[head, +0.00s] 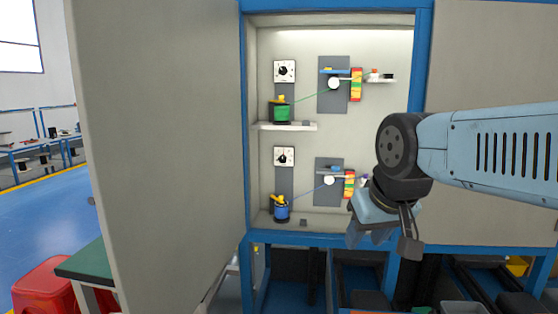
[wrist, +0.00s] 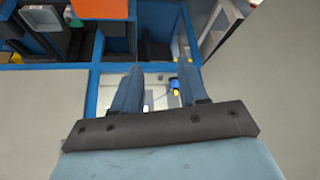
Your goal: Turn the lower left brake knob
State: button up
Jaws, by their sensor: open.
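The lower left brake knob (head: 283,158) is a black knob on a white square dial plate, on the cabinet's back wall above the blue spool (head: 281,209). My gripper (head: 366,238) hangs at the cabinet's lower right front, to the right of and below the knob, clear of it. In the wrist view my gripper (wrist: 161,66) has its two fingers spread apart with nothing held between them. The blue spool with its yellow part shows beyond the fingers in the wrist view (wrist: 174,84). The knob cannot be made out there.
An upper knob (head: 284,71) and green spool (head: 281,112) sit above a white shelf (head: 285,126). Striped blocks (head: 349,184) and rollers stand at the right inside. A large open door (head: 160,150) flanks the left; blue frame bars (head: 330,238) edge the opening.

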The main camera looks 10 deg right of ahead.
jog(key=shift+o, duration=0.8)
jog(key=shift+w, duration=0.15)
jog(key=o, duration=0.3)
jog(key=w+a+r+m+t+y, duration=0.1)
jog(key=w+r, duration=0.3)
jog(key=w, duration=0.9)
jog(key=shift+a+t, duration=0.2)
jog(key=shift+t, duration=0.3)
jog(key=w+m+t+h, duration=0.1)
jog(key=w+m+t, duration=0.4)
jog(key=w, duration=2.7)
jog(key=m+t+h, duration=0.4)
jog(key=h, duration=0.2)
send_near(282, 160)
jog(key=s+d+r, duration=0.2)
jog(key=s+r, duration=0.3)
jog(key=s, duration=0.2)
jog(key=w+a+f+m+t+h, duration=0.2)
jog(key=w+a+f+h, duration=0.3)
jog(key=f, duration=0.4)
jog(key=x, duration=1.4)
jog(key=shift+w+d+f, duration=0.1)
jog(key=shift+w, duration=0.35)
